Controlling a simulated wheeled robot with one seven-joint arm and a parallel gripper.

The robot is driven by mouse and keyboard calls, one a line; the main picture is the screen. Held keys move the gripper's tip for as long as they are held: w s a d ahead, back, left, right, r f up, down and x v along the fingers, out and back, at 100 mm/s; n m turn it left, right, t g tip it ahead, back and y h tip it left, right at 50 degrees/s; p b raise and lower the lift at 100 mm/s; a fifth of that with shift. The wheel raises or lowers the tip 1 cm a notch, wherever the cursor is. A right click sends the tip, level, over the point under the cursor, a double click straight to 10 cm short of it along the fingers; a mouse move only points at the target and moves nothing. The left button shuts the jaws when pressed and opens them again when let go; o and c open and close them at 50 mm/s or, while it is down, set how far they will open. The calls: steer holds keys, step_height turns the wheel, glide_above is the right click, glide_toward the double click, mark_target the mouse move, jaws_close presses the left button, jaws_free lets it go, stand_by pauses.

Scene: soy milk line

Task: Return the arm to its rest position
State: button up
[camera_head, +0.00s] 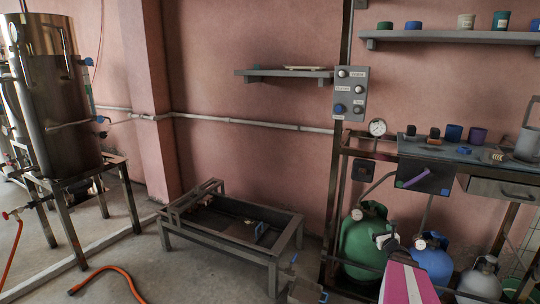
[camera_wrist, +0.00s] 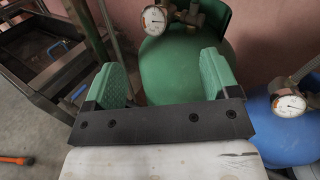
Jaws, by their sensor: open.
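In the wrist view my gripper (camera_wrist: 160,62) has its two green-padded fingers spread wide, with nothing held between them. It points toward the green gas cylinder (camera_wrist: 172,75), which fills the space behind and between the fingers. I cannot tell the exact distance between fingers and cylinder. The fingers cannot be made out in the head view.
The green cylinder (camera_head: 362,243) and a blue cylinder (camera_head: 432,264) stand under the workbench (camera_head: 462,152), with pressure gauges. A low metal frame table (camera_head: 228,238) stands left of them. A steel tank (camera_head: 55,95) and an orange hose (camera_head: 112,270) are farther left. Open floor lies between.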

steer(key=s+a+n+g+y, duration=0.3)
steer(key=a+n+g+y, duration=0.15)
steer(key=a+n, duration=0.7)
steer(key=s+a+n+g+y, duration=0.3)
steer(key=a+n+g, duration=0.35)
steer(key=a, duration=0.85)
steer(key=s+a+n+g+h, duration=0.5)
steer(key=s+n+h, duration=0.3)
steer(key=s+n, duration=0.6)
steer(key=shift+a+n+g, duration=0.15)
steer(key=shift+n+g, duration=0.55)
steer(key=shift+g, duration=0.1)
